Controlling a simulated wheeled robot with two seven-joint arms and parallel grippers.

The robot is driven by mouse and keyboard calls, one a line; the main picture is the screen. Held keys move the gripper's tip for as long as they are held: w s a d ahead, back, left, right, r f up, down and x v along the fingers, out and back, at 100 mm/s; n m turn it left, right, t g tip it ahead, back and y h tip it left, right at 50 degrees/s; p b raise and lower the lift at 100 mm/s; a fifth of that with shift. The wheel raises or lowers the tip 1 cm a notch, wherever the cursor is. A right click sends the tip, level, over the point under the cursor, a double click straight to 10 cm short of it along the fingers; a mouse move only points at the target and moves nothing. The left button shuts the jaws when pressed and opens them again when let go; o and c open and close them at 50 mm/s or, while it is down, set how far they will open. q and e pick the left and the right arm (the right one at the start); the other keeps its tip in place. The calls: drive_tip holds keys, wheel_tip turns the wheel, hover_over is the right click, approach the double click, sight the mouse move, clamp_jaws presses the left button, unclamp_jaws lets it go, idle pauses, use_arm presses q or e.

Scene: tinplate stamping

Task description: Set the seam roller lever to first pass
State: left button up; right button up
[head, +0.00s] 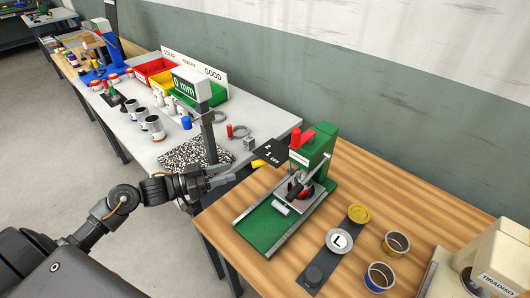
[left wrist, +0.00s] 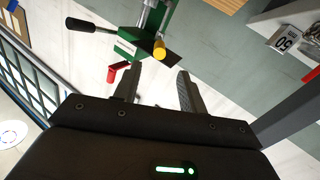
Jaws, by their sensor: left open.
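The green seaming machine (head: 312,158) stands on the wooden bench. A black plate (head: 270,151) marked 2, 1 and OFF juts from its left side. The lever's yellow end (head: 259,163) shows at the plate's left edge, on the side by OFF; its exact setting I cannot tell. My left gripper (head: 227,175) is open and empty, a little left of and below the yellow end. In the left wrist view, the yellow end (left wrist: 159,50) lies beyond the gap between the open fingers (left wrist: 157,82), apart from them. My right gripper is not in view.
A red piece (left wrist: 116,71) and a black-handled lever (left wrist: 82,25) of the machine are near. A grey post with a 0 mm display (head: 190,85) rises behind my gripper. Tins (head: 380,277) and a disc marked L (head: 339,241) lie to the right of the machine.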

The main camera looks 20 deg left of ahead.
sight(257, 161)
use_arm(q)
drive_tip(key=shift+w+d+r+p, duration=0.2)
drive_tip(key=shift+w+d+p, duration=0.1)
drive_tip(key=shift+w+d, duration=0.2)
drive_tip(key=shift+w+d+r+p, duration=0.2)
drive_tip(key=shift+w+d+p, duration=0.05)
drive_tip(key=shift+w+d, duration=0.25)
drive_tip(key=p+x, duration=0.1)
drive_tip(key=x, duration=0.5)
drive_tip(key=shift+w+f+p, duration=0.15)
drive_tip(key=shift+f+p, duration=0.05)
drive_tip(key=shift+p, duration=0.1)
drive_tip(key=shift+w+d, duration=0.4)
drive_tip(key=shift+d, duration=0.15)
drive_tip(key=shift+w+d+f, duration=0.1)
drive_tip(key=shift+w+f, duration=0.05)
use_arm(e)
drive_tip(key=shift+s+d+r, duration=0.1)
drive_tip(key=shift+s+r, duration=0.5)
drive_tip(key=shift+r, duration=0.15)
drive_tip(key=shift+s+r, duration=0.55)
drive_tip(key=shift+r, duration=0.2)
use_arm(q)
clamp_jaws()
